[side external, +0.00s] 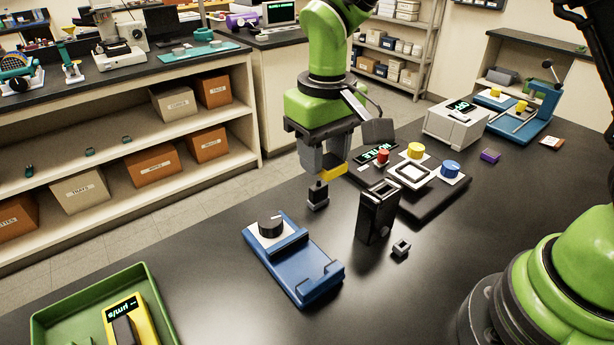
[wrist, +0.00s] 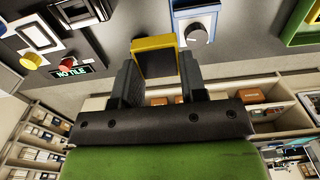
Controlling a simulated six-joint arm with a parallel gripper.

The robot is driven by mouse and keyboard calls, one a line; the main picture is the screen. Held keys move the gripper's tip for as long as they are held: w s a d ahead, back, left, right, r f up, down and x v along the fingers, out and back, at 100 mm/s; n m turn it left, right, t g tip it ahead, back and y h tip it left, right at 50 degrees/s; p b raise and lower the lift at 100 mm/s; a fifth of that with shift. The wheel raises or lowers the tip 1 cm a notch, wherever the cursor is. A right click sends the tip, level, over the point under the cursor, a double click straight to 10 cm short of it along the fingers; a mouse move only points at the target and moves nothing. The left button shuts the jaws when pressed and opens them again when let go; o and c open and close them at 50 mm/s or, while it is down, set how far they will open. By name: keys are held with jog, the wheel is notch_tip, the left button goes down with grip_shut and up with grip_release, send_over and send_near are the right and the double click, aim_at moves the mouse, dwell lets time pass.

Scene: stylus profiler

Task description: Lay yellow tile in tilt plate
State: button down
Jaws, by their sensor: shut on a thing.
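My gripper (side external: 324,168) is shut on the yellow tile (side external: 333,171) and holds it above the table. In the wrist view the tile (wrist: 155,43) sits between both fingers, with a yellow edge and a dark grey face. A blue plate (side external: 318,275) with a black dial on a white panel and raised lips lies in front of the gripper. A black base (side external: 430,200) with a pale square frame (side external: 411,173), coloured knobs and a "NO TILE" display (side external: 376,154) is to the right. I cannot tell for sure which is the tilt plate.
A tall black holder (side external: 377,212) stands between the blue plate and the black base, with a small grey block (side external: 401,248) beside it. A small black block (side external: 317,195) shows just under my gripper. A green tray (side external: 60,325) is at front left.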

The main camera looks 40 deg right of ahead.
jog(key=w+d, duration=0.3)
jog(key=d, duration=0.9)
send_over(408, 170)
notch_tip(408, 170, down, 5)
jog(key=shift+r, duration=0.1)
jog(key=shift+f, duration=0.4)
jog(key=shift+f, duration=2.5)
jog(key=shift+f, duration=0.3)
jog(key=shift+f, duration=0.3)
